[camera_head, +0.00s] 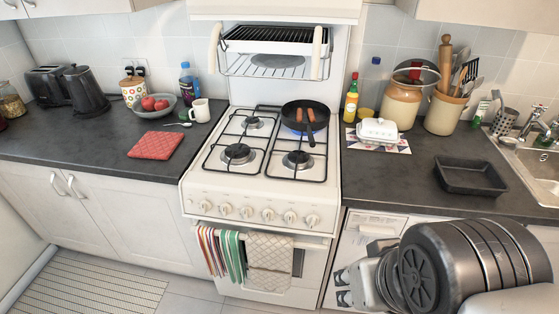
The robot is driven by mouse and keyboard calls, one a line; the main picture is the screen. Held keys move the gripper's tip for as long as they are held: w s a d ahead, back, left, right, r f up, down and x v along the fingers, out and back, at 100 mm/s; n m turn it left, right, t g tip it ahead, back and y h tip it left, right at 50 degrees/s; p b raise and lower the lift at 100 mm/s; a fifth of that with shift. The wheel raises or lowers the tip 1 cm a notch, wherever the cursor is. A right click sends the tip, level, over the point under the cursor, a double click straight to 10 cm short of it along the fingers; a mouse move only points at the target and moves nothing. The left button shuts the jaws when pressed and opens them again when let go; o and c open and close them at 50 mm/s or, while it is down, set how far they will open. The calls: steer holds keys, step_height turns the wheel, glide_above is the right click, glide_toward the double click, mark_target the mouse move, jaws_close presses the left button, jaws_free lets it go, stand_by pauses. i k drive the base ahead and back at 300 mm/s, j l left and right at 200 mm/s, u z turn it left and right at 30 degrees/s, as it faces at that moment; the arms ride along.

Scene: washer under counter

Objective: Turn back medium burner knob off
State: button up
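The white gas cooker (210,186) stands in the middle, with a row of several knobs along its front panel, including a left one (205,205), a middle one (246,212) and the rightmost one (312,220). I cannot tell which knob is the back medium one, and their settings are too small to read. A blue flame (299,131) shows at the back right burner under a black frying pan (292,109) holding sausages. The other burners show no flame. My gripper (341,287) is low at the right of the cooker, fingers apart, empty and clear of the knobs.
Striped and quilted towels (269,262) hang on the oven rail below the knobs. A butter dish (379,130), bottles and crocks stand on the right counter, with a baking tin (470,177). The space before the knobs is clear.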

mark_target(313, 220)
steer(key=l+u, duration=0.2)
steer(key=l, duration=0.25)
steer(key=l+u, duration=0.15)
steer(key=l, duration=0.3)
steer(key=k+l+u, duration=0.2)
steer(key=l, duration=0.25)
steer(key=l+u, duration=0.2)
steer(key=l, duration=0.25)
steer(key=k+l+u, duration=0.15)
steer(key=l, duration=0.25)
steer(key=k+l+u, duration=0.2)
steer(key=l, duration=0.25)
steer(key=k+l+u, duration=0.15)
steer(key=l, duration=0.25)
steer(key=l+u, duration=0.1)
steer(key=l, duration=0.35)
steer(key=k+l+u, duration=0.1)
steer(key=l, duration=0.3)
steer(key=k+l+u, duration=0.1)
steer(key=l, duration=0.3)
